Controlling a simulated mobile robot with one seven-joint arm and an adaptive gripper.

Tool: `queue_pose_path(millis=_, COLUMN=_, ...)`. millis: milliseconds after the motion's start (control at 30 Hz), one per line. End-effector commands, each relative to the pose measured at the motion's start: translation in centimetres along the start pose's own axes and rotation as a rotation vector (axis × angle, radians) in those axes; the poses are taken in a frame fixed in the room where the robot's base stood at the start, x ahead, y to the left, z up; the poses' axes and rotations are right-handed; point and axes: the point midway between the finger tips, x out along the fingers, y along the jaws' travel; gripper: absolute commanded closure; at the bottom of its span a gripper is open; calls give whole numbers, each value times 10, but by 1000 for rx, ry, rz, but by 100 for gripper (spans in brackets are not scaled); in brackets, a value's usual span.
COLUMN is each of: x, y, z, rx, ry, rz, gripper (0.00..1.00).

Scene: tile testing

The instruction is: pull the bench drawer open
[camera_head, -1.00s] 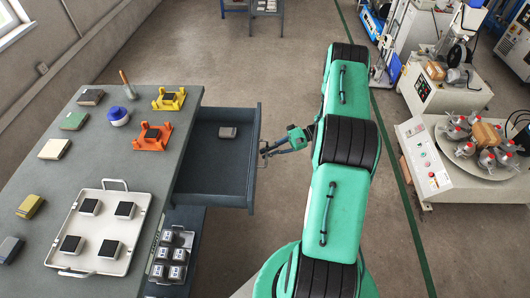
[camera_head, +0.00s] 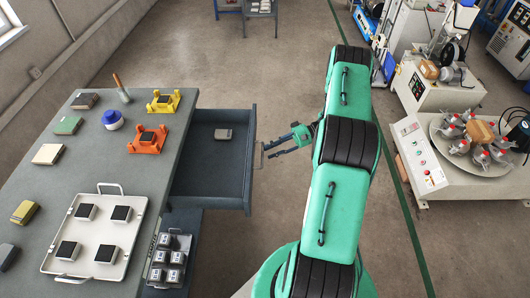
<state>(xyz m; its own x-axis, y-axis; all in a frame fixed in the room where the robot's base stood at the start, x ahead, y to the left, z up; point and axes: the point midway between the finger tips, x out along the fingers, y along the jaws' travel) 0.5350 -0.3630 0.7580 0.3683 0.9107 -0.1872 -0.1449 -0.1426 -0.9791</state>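The bench drawer (camera_head: 212,185) is dark blue-grey and stands pulled out from the right side of the grey bench (camera_head: 75,160). A small grey block (camera_head: 223,134) lies inside it. The drawer's handle (camera_head: 262,156) is on its right-hand front face. My gripper (camera_head: 268,150) is just right of the handle. Its two dark fingers look spread apart with nothing seen between them. Whether a fingertip still touches the handle is too small to tell.
On the bench are an orange fixture (camera_head: 148,140), a yellow fixture (camera_head: 163,102), a blue pot (camera_head: 113,120), a white tray (camera_head: 138,205) and several blocks. Machines (camera_head: 455,160) stand right; the floor between is clear.

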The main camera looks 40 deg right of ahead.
Motion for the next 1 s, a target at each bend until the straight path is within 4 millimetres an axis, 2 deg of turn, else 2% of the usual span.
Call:
queue_pose_path(millis=100, x=-22, y=0, z=-1, rx=0, ry=4, rz=1, gripper=65)
queue_pose_path(millis=300, x=-52, y=1, z=-1, rx=-1, ry=3, rz=1, gripper=65)
queue_pose_path(millis=500, x=-71, y=1, z=0, rx=1, ry=2, rz=1, gripper=65)
queue_pose_path(millis=1000, x=-76, y=0, z=0, rx=0, ry=1, rz=1, gripper=65)
